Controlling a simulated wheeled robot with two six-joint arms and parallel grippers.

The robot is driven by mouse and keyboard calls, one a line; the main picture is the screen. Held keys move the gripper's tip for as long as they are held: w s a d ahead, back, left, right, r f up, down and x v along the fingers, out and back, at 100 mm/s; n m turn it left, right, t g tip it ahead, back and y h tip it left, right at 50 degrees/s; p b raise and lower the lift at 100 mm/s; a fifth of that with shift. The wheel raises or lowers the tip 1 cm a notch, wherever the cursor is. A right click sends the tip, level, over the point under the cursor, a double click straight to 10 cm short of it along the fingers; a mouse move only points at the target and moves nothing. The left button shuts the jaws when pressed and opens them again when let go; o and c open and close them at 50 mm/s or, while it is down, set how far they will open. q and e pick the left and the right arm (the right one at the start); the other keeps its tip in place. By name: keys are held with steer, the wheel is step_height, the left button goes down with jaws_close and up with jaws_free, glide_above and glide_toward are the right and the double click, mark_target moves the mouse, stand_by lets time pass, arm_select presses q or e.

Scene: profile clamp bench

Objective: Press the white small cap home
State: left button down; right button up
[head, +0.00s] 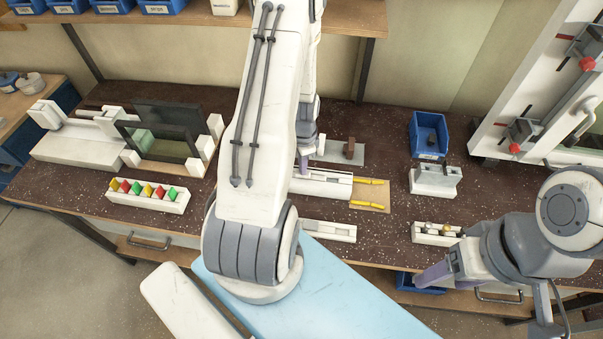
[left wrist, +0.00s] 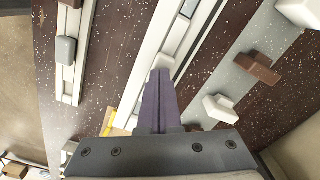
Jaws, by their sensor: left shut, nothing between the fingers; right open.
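A long white profile (head: 325,184) with a channel lies on the bench, partly hidden behind my left arm. In the left wrist view, a small whitish block, apparently the white small cap (left wrist: 166,63), sits in the channel of the profile (left wrist: 188,28). My left gripper (head: 304,165) is shut and empty, pointing down at the profile. In the left wrist view its purple fingertips (left wrist: 160,73) are right at this block and partly cover it; I cannot tell whether they touch. My right gripper (head: 432,277) is open and empty near the bench's front edge, at the right.
A second white rail (head: 330,232) lies in front, with a grey block (left wrist: 66,50) on it. A grey plate (left wrist: 235,75) with brown and white blocks lies behind the profile. Yellow pieces (head: 370,181), a white stand (head: 435,181) and a blue bin (head: 428,137) are to the right.

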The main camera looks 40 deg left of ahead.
arm_select(q)
steer(key=shift+r, duration=0.1)
step_height(320, 180, up, 7)
steer(key=p, duration=0.5)
steer(key=shift+p, duration=0.3)
steer(key=shift+d, duration=0.1)
stand_by(0.4)
steer(key=d+r+m+b, duration=0.1)
steer(key=d+r+b, duration=0.25)
steer(key=d, duration=0.65)
steer(key=d+r+b, duration=0.3)
steer(key=d+r, duration=0.1)
steer(key=d, duration=0.5)
steer(key=s+d+r+b, duration=0.2)
steer(key=s+d, duration=0.4)
steer(key=s, duration=0.2)
steer(key=s+d+r+h+b, duration=0.1)
steer(key=s+d+r+b, duration=0.1)
steer(key=s+d, duration=0.3)
steer(key=s+b, duration=0.1)
steer(key=s, duration=0.2)
steer(key=shift+s+d+m+b, duration=0.2)
steer(key=shift+d+m+b, duration=0.1)
steer(key=shift+d+b, duration=0.05)
